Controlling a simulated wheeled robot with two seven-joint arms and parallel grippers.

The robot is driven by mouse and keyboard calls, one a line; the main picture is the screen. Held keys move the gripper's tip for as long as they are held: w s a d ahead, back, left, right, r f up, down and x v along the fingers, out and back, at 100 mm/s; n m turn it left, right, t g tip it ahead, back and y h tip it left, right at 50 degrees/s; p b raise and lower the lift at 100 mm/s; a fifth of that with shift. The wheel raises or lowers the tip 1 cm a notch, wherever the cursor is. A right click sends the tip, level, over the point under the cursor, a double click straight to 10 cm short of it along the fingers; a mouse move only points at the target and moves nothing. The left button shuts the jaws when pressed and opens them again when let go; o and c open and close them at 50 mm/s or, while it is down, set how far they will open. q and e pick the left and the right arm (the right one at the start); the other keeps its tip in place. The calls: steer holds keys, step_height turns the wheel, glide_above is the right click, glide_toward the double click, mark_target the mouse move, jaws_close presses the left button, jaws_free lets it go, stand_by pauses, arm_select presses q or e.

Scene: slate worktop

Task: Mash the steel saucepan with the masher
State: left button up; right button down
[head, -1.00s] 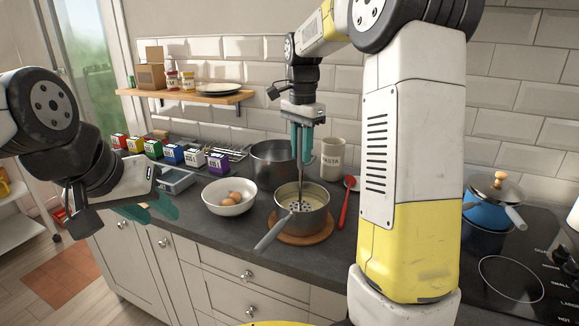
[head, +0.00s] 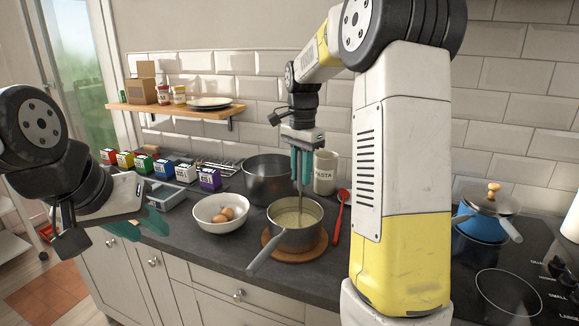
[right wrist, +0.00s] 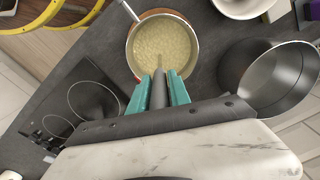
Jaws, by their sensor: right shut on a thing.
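The steel saucepan (head: 288,239) stands on a round wooden board (head: 319,251), its handle pointing to the front left. It holds a pale yellow, lumpy mash, also seen in the right wrist view (right wrist: 160,40). My right gripper (head: 301,178) is above the pan, shut on the upright masher (head: 300,206). The masher's shaft goes down into the mash, and its head is hidden there. In the right wrist view the grey handle (right wrist: 158,92) sits between the teal fingers. My left gripper (head: 138,228) is empty and open, near the worktop's front left edge, away from the pan.
A white bowl of eggs (head: 208,219) is left of the saucepan, and a large empty steel pot (head: 262,190) behind it. A red spoon (head: 339,219) and a pasta jar (head: 325,174) are on the right. A blue lidded pot (head: 479,226) stands on the hob.

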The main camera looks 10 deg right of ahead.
steer(key=shift+f, duration=0.85)
steer(key=shift+a+r, duration=0.1)
steer(key=shift+r, duration=2.2)
steer(key=shift+w+a+f, duration=0.65)
steer(key=shift+a+f, duration=0.35)
steer(key=shift+f, duration=1.3)
steer(key=shift+r, duration=2.25)
step_height(320, 180, up, 8)
steer(key=shift+f, duration=0.25)
steer(key=shift+s, duration=0.1)
